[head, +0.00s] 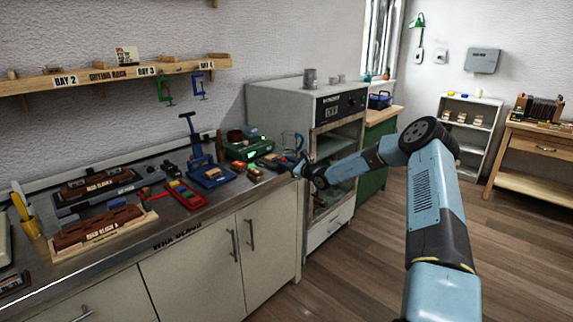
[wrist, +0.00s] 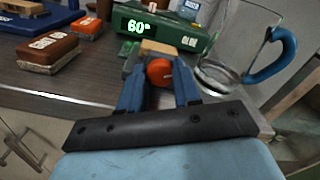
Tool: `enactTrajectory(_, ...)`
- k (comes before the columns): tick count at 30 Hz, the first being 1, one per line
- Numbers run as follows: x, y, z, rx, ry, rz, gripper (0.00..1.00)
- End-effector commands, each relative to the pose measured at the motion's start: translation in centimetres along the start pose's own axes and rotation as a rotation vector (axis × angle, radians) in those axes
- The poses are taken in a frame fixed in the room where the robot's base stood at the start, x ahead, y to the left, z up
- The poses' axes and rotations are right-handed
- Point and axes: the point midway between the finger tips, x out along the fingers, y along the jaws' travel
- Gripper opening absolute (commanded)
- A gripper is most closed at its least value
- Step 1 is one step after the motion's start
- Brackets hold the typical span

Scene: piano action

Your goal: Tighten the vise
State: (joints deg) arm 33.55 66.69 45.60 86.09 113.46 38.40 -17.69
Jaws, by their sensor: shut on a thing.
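My gripper (wrist: 159,78) is at the right end of the workbench, near its front edge. In the wrist view its blue fingers are shut on an orange-red round piece (wrist: 159,71). A tan block (wrist: 158,47) and some green material (wrist: 134,68) show just behind this piece. I cannot make out a whole vise, nor tell whether the round piece is part of one. In the head view my gripper (head: 299,167) is small, and what it holds is hidden there.
A green device (wrist: 160,27) reading 60 stands behind my gripper. A glass jug with a blue handle (wrist: 270,58) is close on the right. A brown block (wrist: 48,50) lies left. The oven cabinet (head: 280,105) borders the bench (head: 215,208). The wooden floor (head: 370,240) is clear.

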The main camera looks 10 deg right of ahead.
Motion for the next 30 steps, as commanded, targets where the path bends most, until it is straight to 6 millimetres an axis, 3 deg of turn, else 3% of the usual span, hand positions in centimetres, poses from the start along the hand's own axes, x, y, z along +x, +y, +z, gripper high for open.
enactTrajectory(8,0.03,0.27,-0.07,0.149,0.001,0.005,0.02)
enactTrajectory(30,0.01,0.15,-0.21,0.836,0.004,0.003,0.02)
